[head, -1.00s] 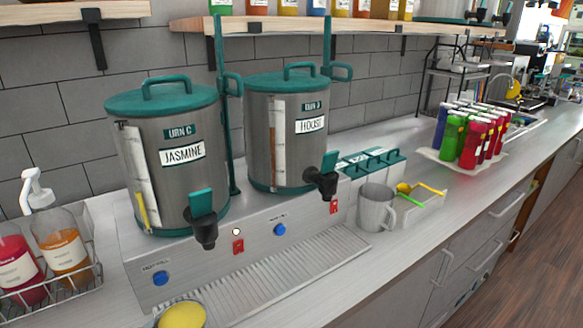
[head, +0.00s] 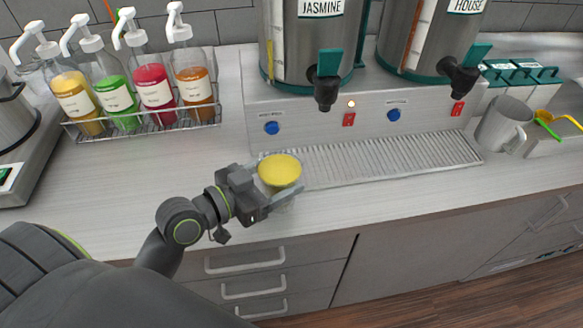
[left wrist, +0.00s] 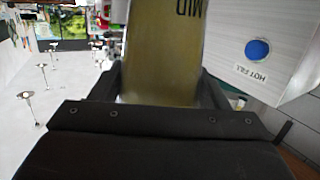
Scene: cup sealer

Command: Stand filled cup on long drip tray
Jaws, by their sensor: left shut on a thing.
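The filled cup (head: 280,169) shows a round yellow top in the head view, held by my left gripper (head: 274,183). In the left wrist view the cup (left wrist: 162,60) is a yellowish see-through wall with dark lettering between the two fingers. My left gripper is shut on it, in front of the left end of the long drip tray. The long drip tray (head: 390,157) is a ribbed metal strip along the foot of the urn stand, and its ribbed top is bare. Whether the cup's base touches anything is hidden. My right gripper is not in view.
The Jasmine urn's tap (head: 327,88) and the House urn's tap (head: 462,77) hang above the tray. A grey pitcher (head: 503,124) stands at its right end. A wire rack (head: 150,131) of pump bottles is at left. Counter between rack and tray is clear.

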